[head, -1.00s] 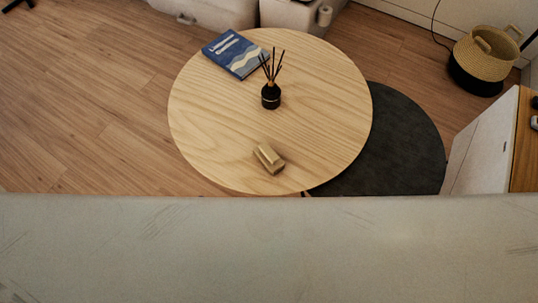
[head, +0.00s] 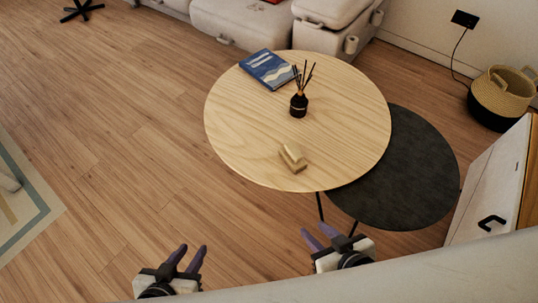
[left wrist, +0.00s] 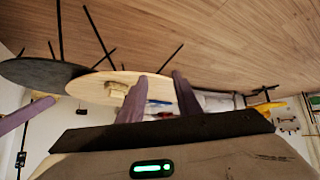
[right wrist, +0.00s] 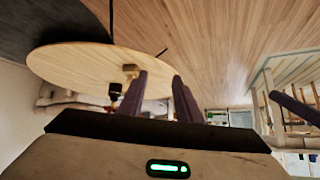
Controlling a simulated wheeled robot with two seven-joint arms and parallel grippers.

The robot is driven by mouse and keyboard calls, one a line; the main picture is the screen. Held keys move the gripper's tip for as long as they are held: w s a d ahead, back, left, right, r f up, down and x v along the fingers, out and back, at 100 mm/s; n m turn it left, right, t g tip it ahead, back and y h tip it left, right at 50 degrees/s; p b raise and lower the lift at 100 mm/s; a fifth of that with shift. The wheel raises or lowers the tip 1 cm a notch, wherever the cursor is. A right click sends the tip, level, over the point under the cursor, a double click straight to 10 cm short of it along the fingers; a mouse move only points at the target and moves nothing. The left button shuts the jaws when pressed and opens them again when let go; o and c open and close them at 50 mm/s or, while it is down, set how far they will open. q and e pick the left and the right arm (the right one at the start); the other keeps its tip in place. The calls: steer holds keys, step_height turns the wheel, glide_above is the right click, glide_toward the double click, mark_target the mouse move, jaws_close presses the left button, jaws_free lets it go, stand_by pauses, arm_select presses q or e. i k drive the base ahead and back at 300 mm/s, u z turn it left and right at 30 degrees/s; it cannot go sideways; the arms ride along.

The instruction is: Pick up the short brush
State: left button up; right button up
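The short brush (head: 293,157), a small tan block-shaped brush, lies on the near part of the round light-wood table (head: 240,145). It also shows in the left wrist view (left wrist: 117,88) and in the right wrist view (right wrist: 131,70). My left gripper (head: 190,250) is open and empty at the bottom of the head view, over the floor left of the table. My right gripper (head: 316,236) is open and empty, below the table's near edge in the picture. Both are well apart from the brush.
A pale sofa (head: 225,22) is behind.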

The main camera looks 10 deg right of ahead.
mark_target(294, 159)
steer(key=u, duration=0.1)
steer(key=i, duration=0.9)
steer(key=z, duration=1.55)
